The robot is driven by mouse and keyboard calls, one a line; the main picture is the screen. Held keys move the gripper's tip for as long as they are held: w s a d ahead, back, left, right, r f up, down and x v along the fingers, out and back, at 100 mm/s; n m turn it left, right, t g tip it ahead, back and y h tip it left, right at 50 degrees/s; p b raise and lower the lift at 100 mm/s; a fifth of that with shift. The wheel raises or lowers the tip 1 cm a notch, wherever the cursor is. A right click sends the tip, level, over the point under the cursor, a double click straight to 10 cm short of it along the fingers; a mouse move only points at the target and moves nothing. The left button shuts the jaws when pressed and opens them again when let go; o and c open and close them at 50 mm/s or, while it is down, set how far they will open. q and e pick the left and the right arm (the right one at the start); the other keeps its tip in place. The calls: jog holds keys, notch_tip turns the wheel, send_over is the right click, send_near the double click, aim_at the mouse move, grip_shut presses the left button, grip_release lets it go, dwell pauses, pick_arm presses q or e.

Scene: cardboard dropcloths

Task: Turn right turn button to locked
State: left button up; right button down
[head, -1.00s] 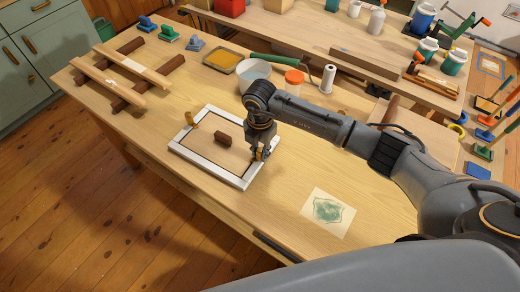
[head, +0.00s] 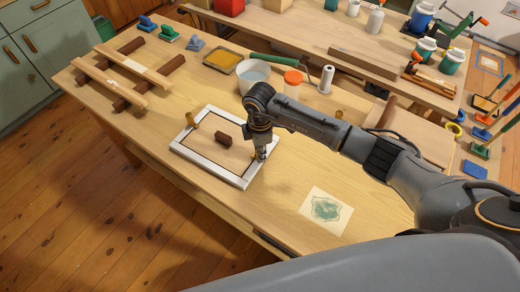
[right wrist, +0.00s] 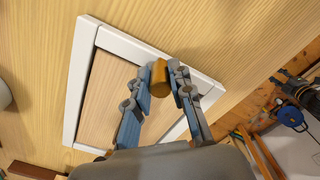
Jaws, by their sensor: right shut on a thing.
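A white frame (head: 182,151) with a tan panel (head: 206,139) lies flat on the workbench. A dark brown block (head: 223,140) stands at the panel's middle. The left turn button (head: 191,120), small and ochre, is on the frame's far left side. The right turn button (right wrist: 159,77) shows in the right wrist view as a rounded ochre piece between the finger pads, at the frame's edge. My right gripper (right wrist: 166,80) is shut on it; in the head view the gripper (head: 261,154) largely hides the button. My left gripper is out of view.
A printed sheet (head: 326,210) lies on the bench to the right. Wooden bars (head: 107,80) lie at the left. Bare bench surrounds the frame's front.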

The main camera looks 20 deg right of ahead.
dwell(0.5)
jog(key=c, duration=1.2)
grip_release()
jog(key=shift+o, duration=0.2)
jog(key=shift+r, duration=0.15)
notch_tip(320, 180, up, 12)
